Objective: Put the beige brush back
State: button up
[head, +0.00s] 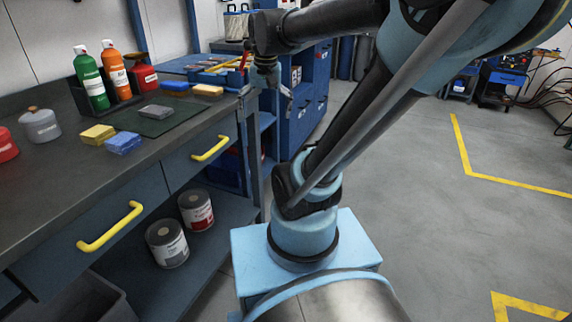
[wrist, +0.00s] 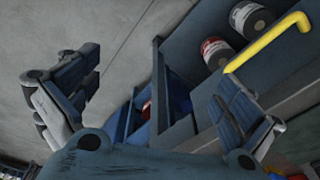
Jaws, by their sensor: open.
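A small tan block (head: 207,90) lies near the far right end of the workbench top, beside a blue block (head: 173,86). It may be the beige brush, but it is too small to tell and no bristles can be made out. My gripper (head: 273,80) hangs beyond the bench's right end, apart from the tan block. In the wrist view my gripper (wrist: 155,97) has its two fingers spread wide with nothing between them. The tan block does not show in the wrist view.
The workbench (head: 45,195) holds a green bottle (head: 90,80), an orange bottle (head: 115,72), a grey sponge (head: 156,111), a yellow sponge (head: 97,134) and a blue sponge (head: 123,143). A blue cabinet (head: 300,125) stands behind. Paint cans (head: 167,243) sit on the lower shelf.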

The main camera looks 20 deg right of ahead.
jog(key=s+d+f+n, duration=0.2)
jog(key=s+d+f, duration=0.2)
jog(key=s+f, duration=0.6)
notch_tip(320, 180, down, 3)
jog(key=shift+s+f+n+t, duration=0.1)
jog(key=shift+s+n+t, duration=0.2)
jog(key=shift+t, duration=0.1)
jog(key=shift+w+f, duration=0.2)
jog(key=shift+w, duration=0.3)
dwell(0.9)
